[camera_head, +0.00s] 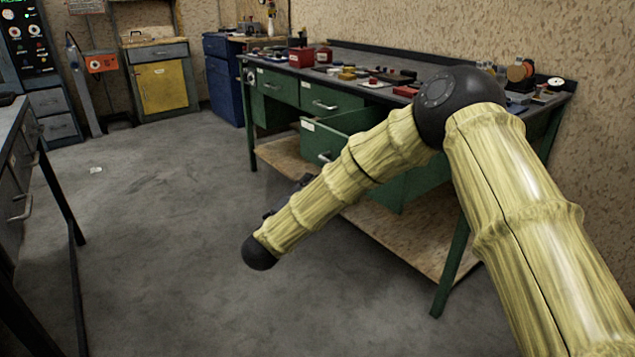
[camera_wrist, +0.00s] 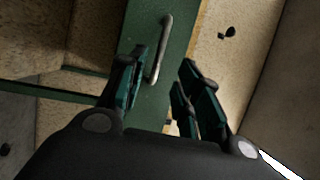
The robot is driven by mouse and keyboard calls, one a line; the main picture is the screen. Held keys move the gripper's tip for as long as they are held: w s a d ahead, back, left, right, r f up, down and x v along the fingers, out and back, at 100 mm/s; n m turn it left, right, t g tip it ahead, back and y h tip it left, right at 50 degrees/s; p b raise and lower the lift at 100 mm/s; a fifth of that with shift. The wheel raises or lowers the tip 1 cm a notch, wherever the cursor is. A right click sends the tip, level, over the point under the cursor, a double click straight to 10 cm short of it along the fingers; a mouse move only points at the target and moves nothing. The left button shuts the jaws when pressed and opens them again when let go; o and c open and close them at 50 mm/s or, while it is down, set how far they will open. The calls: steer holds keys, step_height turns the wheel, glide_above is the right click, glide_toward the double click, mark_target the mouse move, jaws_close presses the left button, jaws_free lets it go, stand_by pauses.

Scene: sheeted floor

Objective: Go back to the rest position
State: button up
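My gripper (camera_wrist: 163,62) is open in the wrist view, with dark teal fingers spread apart and nothing held between them. Behind the gap is a green drawer front (camera_wrist: 182,45) with a pale bar handle (camera_wrist: 163,45). The handle's lower end appears close to the left finger; I cannot tell how far off it is. In the head view my yellow ribbed arm bends down to the left in front of the green workbench, and the gripper is not clearly visible there. A green drawer (camera_head: 335,138) of the bench stands pulled out beside the arm.
The green workbench (camera_head: 340,57) carries red boxes and several small parts. Its lower wooden shelf (camera_head: 425,240) is behind my arm. A grey bench (camera_head: 15,150) stands at left. A yellow-door cabinet (camera_head: 163,87) and blue cabinet (camera_head: 222,85) stand behind. The grey floor (camera_head: 160,230) between is mostly clear.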

steer(key=shift+s+a, duration=0.1)
steer(key=shift+s, duration=0.1)
steer(key=shift+f, duration=0.1)
